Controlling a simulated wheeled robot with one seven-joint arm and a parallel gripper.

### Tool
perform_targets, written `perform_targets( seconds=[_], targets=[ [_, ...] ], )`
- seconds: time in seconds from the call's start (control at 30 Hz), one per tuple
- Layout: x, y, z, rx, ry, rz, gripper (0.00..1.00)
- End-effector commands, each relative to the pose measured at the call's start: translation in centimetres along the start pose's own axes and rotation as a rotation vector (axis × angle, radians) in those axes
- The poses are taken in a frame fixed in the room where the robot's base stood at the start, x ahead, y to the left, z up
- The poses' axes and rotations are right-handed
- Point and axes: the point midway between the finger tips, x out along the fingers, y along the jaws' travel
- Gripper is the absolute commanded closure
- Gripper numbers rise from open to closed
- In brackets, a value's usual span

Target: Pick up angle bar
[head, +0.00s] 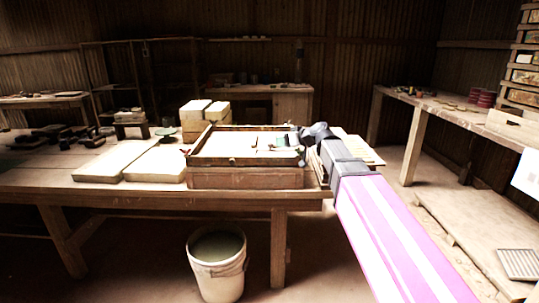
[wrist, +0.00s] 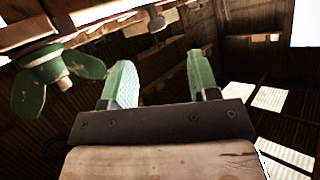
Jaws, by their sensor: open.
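I cannot pick out the angle bar with certainty in either view. In the head view a press frame (head: 240,161) with a dark front rail sits on a wooden base (head: 245,178) near the table's right end. Small dark pieces lie inside its right side, too small to tell apart. My gripper (head: 306,133) is at the frame's right end, its fingers hard to make out there. In the wrist view my gripper (wrist: 161,65) shows two green fingers spread apart with nothing between them. A green wing nut (wrist: 33,92) is left of them, apart.
The table (head: 110,193) holds pale slabs (head: 113,160) and stacked blocks (head: 195,110) left of and behind the press. A white bucket (head: 217,270) stands on the floor in front.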

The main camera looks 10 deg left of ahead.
Motion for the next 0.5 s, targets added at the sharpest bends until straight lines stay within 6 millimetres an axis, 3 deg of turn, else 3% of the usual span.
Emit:
perform_targets(
  seconds=[0.1, 0.33, 0.5],
  targets=[
    [2.0, 0.1, -0.1, 0.000, -0.001, -0.001, 0.45],
    [3.3, 0.2, 0.0, 0.000, -0.001, 0.000, 0.45],
    [5.6, 0.5, 0.1, 0.001, -0.001, 0.000, 0.45]
  ],
)
